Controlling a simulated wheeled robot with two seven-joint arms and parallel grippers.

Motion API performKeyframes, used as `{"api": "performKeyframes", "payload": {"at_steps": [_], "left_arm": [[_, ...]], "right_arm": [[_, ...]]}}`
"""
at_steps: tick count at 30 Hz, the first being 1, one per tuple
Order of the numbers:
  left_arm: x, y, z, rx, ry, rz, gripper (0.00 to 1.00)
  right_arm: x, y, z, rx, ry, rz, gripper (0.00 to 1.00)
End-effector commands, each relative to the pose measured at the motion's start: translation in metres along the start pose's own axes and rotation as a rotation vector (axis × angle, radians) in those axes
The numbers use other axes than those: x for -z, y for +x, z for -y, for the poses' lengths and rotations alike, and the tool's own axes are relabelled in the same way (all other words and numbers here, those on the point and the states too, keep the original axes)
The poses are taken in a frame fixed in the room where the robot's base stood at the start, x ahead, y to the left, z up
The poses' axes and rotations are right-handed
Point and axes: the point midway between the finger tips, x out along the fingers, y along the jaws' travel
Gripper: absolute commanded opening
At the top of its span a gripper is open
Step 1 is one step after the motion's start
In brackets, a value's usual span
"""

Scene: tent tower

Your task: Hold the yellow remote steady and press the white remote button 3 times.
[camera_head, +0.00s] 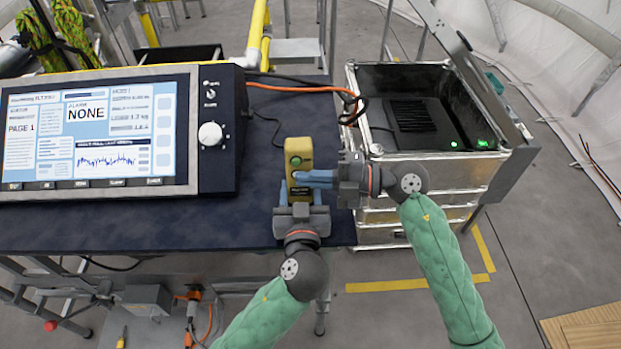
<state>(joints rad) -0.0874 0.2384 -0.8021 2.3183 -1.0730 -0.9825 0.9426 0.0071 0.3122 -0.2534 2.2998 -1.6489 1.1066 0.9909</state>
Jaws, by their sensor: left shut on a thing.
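The yellow remote (298,149) stands upright near the right front part of the dark table. A round greenish button shows on its upper face. My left gripper (298,193) comes from the front and is shut on the remote's lower part. My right gripper (308,179) comes from the right, its blue fingers together across the middle of the remote's face. The fingers cover that part, so no white button shows, and I cannot tell whether they touch it.
A large monitor (95,135) with a knob stands on the table (255,215) at the left. An orange cable (300,88) runs behind the remote. A silver case (425,165) with an open black top stands at the right, close to my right gripper.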

Motion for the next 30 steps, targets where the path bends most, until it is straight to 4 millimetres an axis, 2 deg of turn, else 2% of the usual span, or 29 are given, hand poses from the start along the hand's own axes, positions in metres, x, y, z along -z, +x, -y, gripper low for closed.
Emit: {"api": "performKeyframes", "payload": {"at_steps": [5,8,12,24,30], "left_arm": [[-0.001,-0.001,-0.001,-0.001,-0.001,0.002,0.18],[-0.002,-0.001,-0.001,-0.001,-0.001,0.003,0.18],[-0.002,-0.001,-0.001,-0.001,0.000,0.003,0.18],[-0.002,-0.001,0.000,-0.001,0.000,0.004,0.18],[-0.003,-0.001,0.000,0.000,0.001,0.004,0.18]], "right_arm": [[0.003,-0.002,0.002,0.002,0.001,0.005,0.00],[0.015,-0.005,0.002,0.002,0.001,0.004,0.00],[0.041,-0.011,0.002,0.002,0.000,0.001,0.00],[0.039,-0.079,0.002,0.003,0.001,0.001,0.00],[0.039,-0.101,0.001,0.001,0.001,0.001,0.00]]}}
